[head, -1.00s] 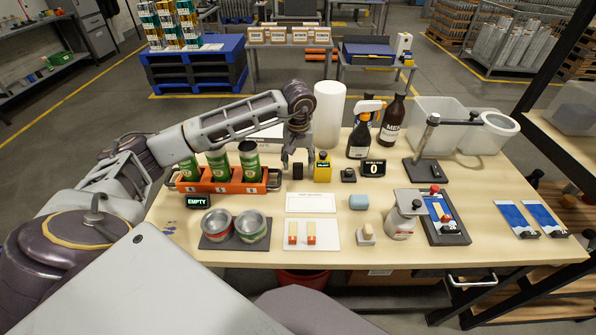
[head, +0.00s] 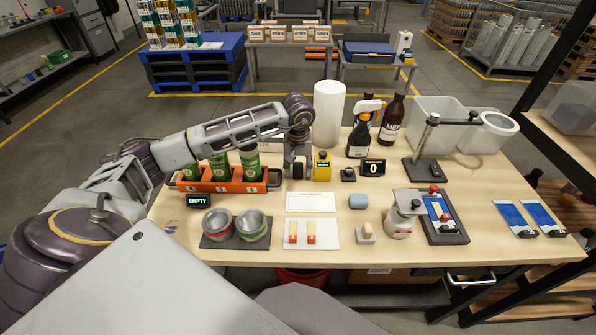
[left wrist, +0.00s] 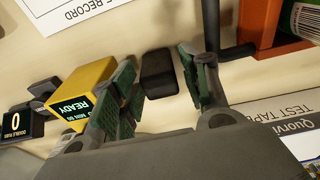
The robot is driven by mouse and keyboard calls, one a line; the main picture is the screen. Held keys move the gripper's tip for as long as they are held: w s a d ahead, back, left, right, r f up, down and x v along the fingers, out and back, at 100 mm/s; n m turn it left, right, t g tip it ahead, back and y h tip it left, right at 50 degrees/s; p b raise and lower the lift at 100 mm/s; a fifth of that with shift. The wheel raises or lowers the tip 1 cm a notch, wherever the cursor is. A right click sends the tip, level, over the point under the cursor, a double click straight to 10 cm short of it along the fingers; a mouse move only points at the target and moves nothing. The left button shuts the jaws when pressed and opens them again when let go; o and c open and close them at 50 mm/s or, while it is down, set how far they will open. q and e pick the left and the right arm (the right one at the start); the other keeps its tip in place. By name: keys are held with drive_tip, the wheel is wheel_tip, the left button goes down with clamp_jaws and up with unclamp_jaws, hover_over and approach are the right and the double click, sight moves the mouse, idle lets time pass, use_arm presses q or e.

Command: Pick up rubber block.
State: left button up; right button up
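A small black block (head: 298,172), which looks like the rubber block, stands upright on the table just left of the yellow timer box. It also shows in the left wrist view (left wrist: 158,73). My left gripper (head: 297,167) points down at it. In the left wrist view my left gripper (left wrist: 157,85) is open, with green-padded fingers on either side of the block. A narrow gap shows on the left finger's side; I cannot tell if the other finger touches. My right gripper is in neither view.
The yellow timer box (head: 322,168) reading READY stands very close to one finger. The orange can rack (head: 225,186) is on the other side. A white cylinder (head: 329,112) stands behind.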

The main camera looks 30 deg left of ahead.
sight(298, 164)
use_arm(q)
drive_tip(key=c, duration=0.7)
drive_tip(key=shift+c, duration=0.2)
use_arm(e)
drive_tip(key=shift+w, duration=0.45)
use_arm(q)
drive_tip(key=shift+r, duration=0.1)
drive_tip(key=shift+r, duration=0.8)
wheel_tip(298, 164, up, 6)
drive_tip(key=shift+r+b, duration=0.2)
drive_tip(key=shift+b, duration=0.25)
drive_tip(key=shift+r, duration=0.9)
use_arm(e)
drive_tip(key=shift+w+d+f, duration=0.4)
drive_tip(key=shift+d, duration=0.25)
